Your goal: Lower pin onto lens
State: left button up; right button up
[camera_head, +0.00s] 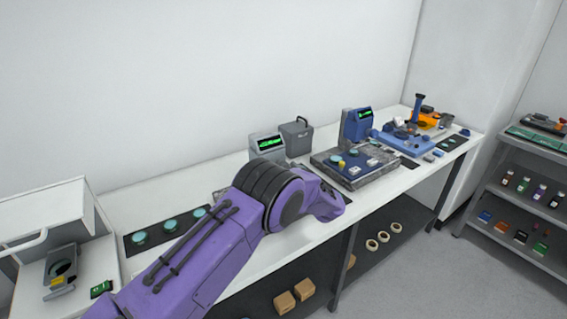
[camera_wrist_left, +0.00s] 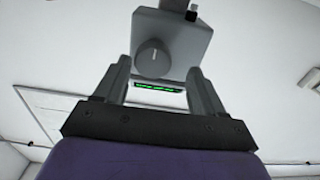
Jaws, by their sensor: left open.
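My left arm reaches in from the left in the head view, and its gripper is hidden there behind the purple wrist. In the left wrist view my left gripper (camera_wrist_left: 158,74) is open, its two grey fingers spread. A grey boxy device (camera_wrist_left: 172,35) with a round knob and a green display strip shows beyond and between the fingers; I see no contact. Teal lens-like discs (camera_head: 140,238) lie on a dark mat at the left of the bench. More teal discs (camera_head: 352,154) are on the dark stone plate (camera_head: 358,182). I cannot make out the pin.
A grey box with a green display (camera_head: 267,146) and a blue one (camera_head: 357,126) stand along the bench. A white open cabinet (camera_head: 85,240) is at the left end. A blue tray (camera_head: 408,141) lies farther right. Shelves with bottles (camera_head: 520,185) stand at the right.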

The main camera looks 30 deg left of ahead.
aim_at(279, 163)
pick_arm(q)
jog(key=w+a, duration=0.1)
jog(key=w+a+f, duration=0.1)
jog(key=shift+w+a, duration=0.3)
jog(key=shift+a, duration=0.05)
jog(key=shift+s+r, duration=0.15)
jog(key=shift+s, duration=0.1)
jog(key=shift+s+r, duration=0.1)
jog(key=shift+s, duration=0.05)
jog(key=shift+c, duration=0.7)
jog(key=c, duration=0.9)
pick_arm(e)
jog(key=shift+w+r, duration=0.35)
